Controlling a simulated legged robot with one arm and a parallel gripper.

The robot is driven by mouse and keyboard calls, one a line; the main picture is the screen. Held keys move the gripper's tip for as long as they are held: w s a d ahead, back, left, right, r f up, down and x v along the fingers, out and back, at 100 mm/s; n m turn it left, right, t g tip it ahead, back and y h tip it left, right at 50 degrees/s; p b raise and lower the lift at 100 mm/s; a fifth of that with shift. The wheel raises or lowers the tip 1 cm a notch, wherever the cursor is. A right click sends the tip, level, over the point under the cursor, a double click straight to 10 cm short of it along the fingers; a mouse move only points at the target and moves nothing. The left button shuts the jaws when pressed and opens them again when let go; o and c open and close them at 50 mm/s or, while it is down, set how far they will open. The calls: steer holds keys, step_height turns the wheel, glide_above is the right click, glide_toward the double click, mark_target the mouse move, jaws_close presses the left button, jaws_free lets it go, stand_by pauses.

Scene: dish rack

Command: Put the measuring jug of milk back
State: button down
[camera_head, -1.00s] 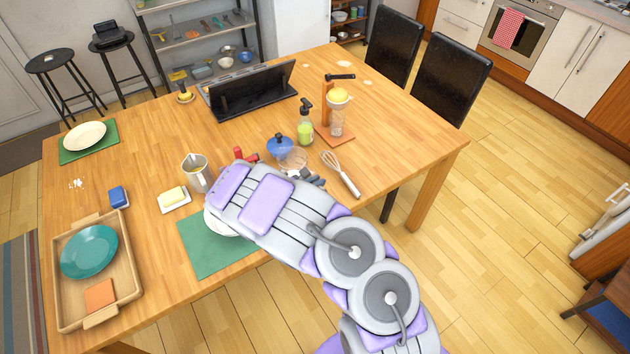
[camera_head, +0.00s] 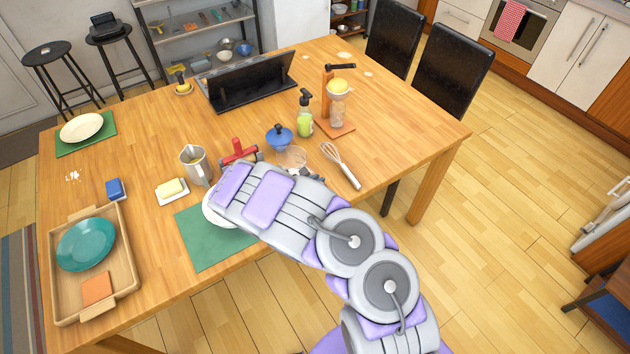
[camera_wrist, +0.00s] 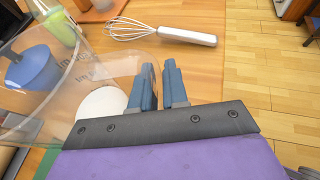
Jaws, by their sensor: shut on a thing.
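The clear measuring jug (camera_head: 292,157) shows partly above my arm in the head view, near the blue-lidded pot. In the wrist view the jug (camera_wrist: 75,70) fills the left side, with dark markings on its wall. A round white patch that looks like milk shows through it. My gripper (camera_wrist: 160,88) is shut on the jug, with its two blue fingers at the jug's right side. The exact grip is partly hidden. In the head view my arm covers most of the gripper.
The blue pot (camera_head: 279,137), a red tool (camera_head: 238,150), a whisk (camera_head: 340,166) and a metal pitcher (camera_head: 195,165) stand or lie close by. A white plate on a green mat (camera_head: 205,245) is partly under my arm. The table's right corner is clear.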

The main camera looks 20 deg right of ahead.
steer(key=shift+f, duration=0.45)
steer(key=shift+f+b, duration=0.2)
steer(key=shift+b, duration=0.15)
steer(key=c, duration=1.1)
jaws_free()
steer(key=shift+o, duration=0.2)
steer(key=c, duration=0.4)
steer(key=p+v, duration=1)
steer(key=v, duration=0.5)
stand_by(0.8)
